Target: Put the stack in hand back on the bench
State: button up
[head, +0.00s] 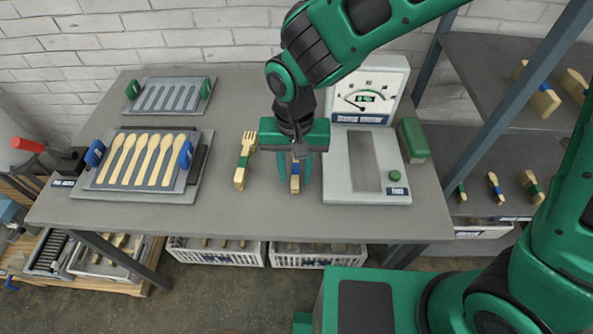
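My gripper (295,182) points straight down over the middle of the bench (265,212), left of the white press-like scale. Its two teal fingers stand on either side of a small wooden stack with a blue band (295,184). The upper part of this stack is hidden by the gripper. Its lower end is at or just above the bench top; I cannot tell which. Whether the fingers touch its sides is too small to tell. A second stack, wooden forks with a green band (243,162), lies on the bench to the left.
A tray of wooden spoons with blue clips (125,186) lies at the left, with an empty slotted plate (165,97) behind it. The white scale (340,185) stands close on the right, beside a green block (413,140). Bare bench lies in front. Shelves (480,75) hold more banded stacks.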

notch_tip(320, 180, up, 11)
jog(key=w+d+r+m, duration=0.1)
jog(key=w+d+m, duration=0.1)
jog(key=d, duration=1)
jog(key=w+d+r+m, duration=0.1)
jog(key=w+d+r, duration=0.1)
jog(key=d, duration=1)
jog(key=s+d+m, duration=0.2)
jog(key=s+d, duration=0.5)
jog(key=d, duration=0.3)
jog(key=s+d+f+m, duration=0.1)
jog(key=s+d+m, duration=0.1)
jog(key=s+d, duration=0.6)
jog(key=d, duration=0.3)
jog(key=shift+s+f, duration=0.2)
jog(key=shift+f, duration=0.05)
